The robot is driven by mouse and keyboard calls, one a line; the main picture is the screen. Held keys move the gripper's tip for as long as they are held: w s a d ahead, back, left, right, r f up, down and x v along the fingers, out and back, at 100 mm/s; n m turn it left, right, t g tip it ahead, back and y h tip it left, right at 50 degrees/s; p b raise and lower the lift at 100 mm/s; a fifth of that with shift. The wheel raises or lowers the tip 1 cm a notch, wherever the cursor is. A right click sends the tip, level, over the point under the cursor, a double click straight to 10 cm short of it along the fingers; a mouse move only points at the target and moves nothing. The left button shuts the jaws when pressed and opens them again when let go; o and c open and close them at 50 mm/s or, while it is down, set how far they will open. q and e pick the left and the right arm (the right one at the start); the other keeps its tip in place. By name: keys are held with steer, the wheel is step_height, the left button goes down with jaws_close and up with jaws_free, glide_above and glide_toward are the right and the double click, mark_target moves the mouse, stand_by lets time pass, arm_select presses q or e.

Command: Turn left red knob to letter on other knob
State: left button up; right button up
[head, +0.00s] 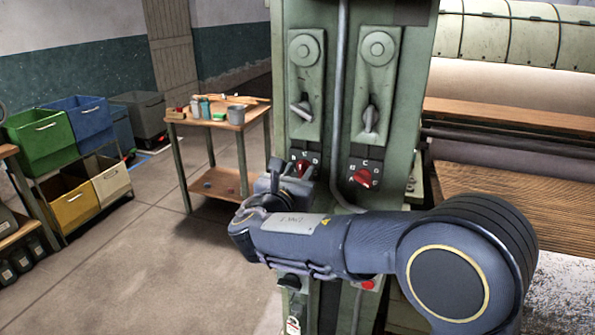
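The left red knob (302,168) sits on a dark lettered plate on the green machine column, partly hidden behind my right gripper. The right red knob (362,178) sits on a similar plate to its right, in clear view. A letter C shows above it; its other letters are too small to read surely. My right gripper (291,178) is in front of the left knob, with its arm reaching in from the right. Its fingers are seen from behind, so I cannot tell whether they are open or touch the knob. My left gripper is not in view.
Two grey levers (301,108) and (371,118) stick out above the knobs. A red button (368,284) is low on the column. A wooden side table (222,122) with small items and coloured bins (40,138) stand left. The floor between is clear.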

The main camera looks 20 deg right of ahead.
steer(key=shift+c, duration=0.4)
jaws_close()
